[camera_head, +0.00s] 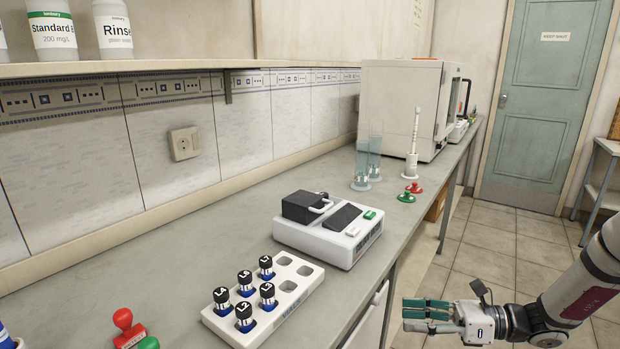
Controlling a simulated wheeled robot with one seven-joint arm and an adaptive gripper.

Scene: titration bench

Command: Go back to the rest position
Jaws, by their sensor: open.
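My gripper (428,314) is at the lower right, off the front edge of the bench and over the tiled floor. Its teal fingers point left with a gap between them, and nothing shows in them. My arm reaches in from the right edge of the picture. The grey bench (212,255) runs from the lower left toward the back right, and my gripper is apart from it.
A white vial rack (300,282) holds several black-capped vials. Behind it stands a white instrument (338,245) with a black lid. Open floor (490,255) lies right of the bench, toward the door (545,110).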

